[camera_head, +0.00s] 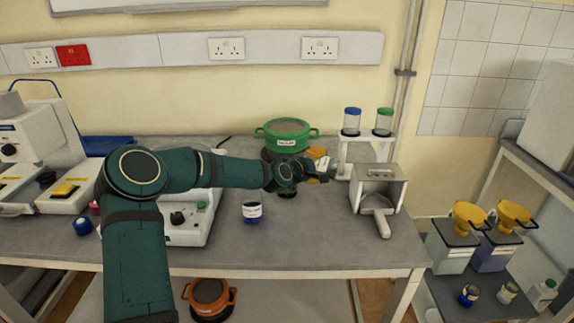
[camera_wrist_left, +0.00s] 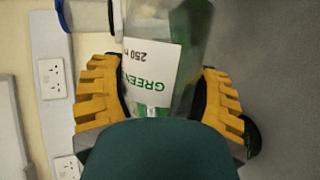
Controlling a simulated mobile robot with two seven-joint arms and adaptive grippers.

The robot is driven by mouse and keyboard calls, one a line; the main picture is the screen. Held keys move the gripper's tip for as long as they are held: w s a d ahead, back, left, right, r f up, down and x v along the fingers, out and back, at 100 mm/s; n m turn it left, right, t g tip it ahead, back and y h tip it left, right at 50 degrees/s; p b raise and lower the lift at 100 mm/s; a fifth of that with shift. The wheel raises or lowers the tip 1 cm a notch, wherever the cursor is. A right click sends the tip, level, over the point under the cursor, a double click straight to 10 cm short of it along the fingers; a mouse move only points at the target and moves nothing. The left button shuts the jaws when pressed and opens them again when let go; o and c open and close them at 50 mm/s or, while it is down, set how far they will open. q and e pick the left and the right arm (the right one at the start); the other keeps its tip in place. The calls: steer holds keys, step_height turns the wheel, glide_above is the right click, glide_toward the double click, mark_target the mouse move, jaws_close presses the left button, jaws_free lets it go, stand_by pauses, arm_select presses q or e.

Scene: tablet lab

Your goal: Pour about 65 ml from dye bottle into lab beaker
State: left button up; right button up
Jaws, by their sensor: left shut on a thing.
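A clear container (camera_wrist_left: 153,70) with a white label reading GREEN and 250 fills the middle of the left wrist view; by its label it looks like the dye bottle. Green shows through its wall. My left gripper (camera_wrist_left: 160,85) has its yellow fingers on both sides of it and is shut on it. In the head view my left gripper (camera_head: 322,167) is above the bench, right of the middle, and the bottle is mostly hidden. I cannot tell its tilt or liquid level. I cannot pick out the lab beaker. My right gripper is not in view.
A blue jar with a white label (camera_head: 252,212) stands on the bench. A green lidded pot (camera_head: 286,134) is behind the arm. A white stand (camera_head: 345,160) with two clear jars and a metal scoop-like holder (camera_head: 378,190) are at the right.

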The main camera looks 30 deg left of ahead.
arm_select(q)
steer(key=shift+f+p, duration=0.2)
steer(key=shift+p, duration=0.25)
steer(key=shift+d+f+m+y+p, duration=0.2)
steer(key=shift+m+y+p, duration=0.3)
steer(key=shift+p, duration=0.25)
steer(key=shift+d+f, duration=0.1)
steer(key=shift+w+f+g+p, duration=0.1)
steer(key=shift+f+g+p, duration=0.2)
steer(key=shift+p, duration=0.15)
steer(key=shift+m, duration=0.3)
steer(key=shift+f, duration=0.15)
stand_by(0.4)
